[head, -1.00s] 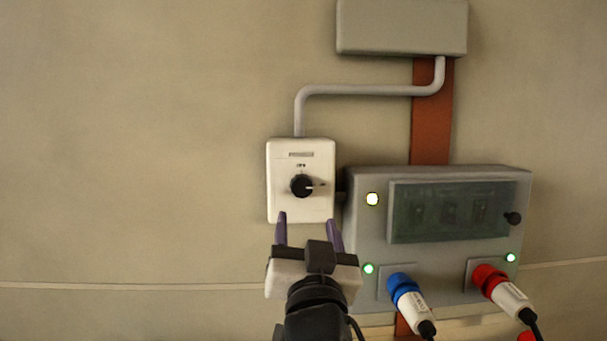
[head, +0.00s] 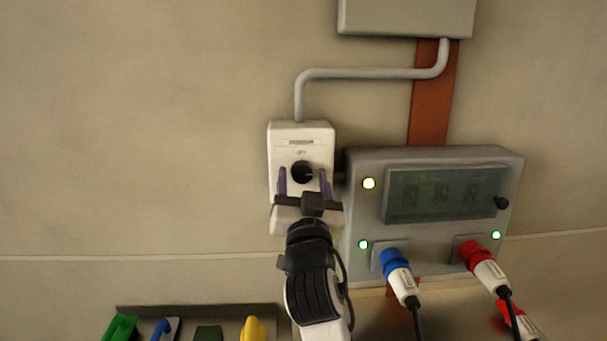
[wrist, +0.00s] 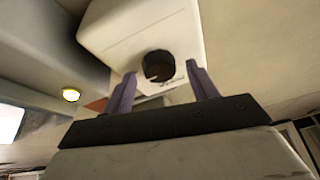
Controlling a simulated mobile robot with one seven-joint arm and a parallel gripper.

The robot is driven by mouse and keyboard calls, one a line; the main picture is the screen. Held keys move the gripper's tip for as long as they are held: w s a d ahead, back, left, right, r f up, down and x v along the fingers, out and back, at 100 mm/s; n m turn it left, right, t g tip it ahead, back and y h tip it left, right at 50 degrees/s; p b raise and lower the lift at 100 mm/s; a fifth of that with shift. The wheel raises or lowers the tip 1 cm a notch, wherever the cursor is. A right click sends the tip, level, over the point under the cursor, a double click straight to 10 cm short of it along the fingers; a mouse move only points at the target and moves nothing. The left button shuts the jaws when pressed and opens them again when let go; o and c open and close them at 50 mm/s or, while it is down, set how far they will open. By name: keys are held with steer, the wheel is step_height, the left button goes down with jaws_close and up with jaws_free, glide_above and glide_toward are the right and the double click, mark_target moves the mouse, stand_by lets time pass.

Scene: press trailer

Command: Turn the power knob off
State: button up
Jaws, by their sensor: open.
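The power knob (head: 302,172) is a round black dial on a white wall-mounted switch box (head: 302,132). In the wrist view the knob (wrist: 158,66) sits just beyond and between my fingertips, on the face of the white box (wrist: 130,30). My gripper (head: 305,172) is open, with its purple fingers on the left and right just below the knob. Nothing is between the fingers. I cannot tell whether the fingertips touch the box. A pale pointer mark on the knob points right in the head view.
A grey power box (head: 360,215) with a clear window (head: 445,195) and lit lamps is close on the right. A blue plug (head: 396,265) and a red plug (head: 477,255) stick out of it. A tray (head: 230,316) with coloured items is below. The wall at left is clear.

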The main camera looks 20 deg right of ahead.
steer(key=shift+w, duration=0.1)
steer(key=c, duration=1)
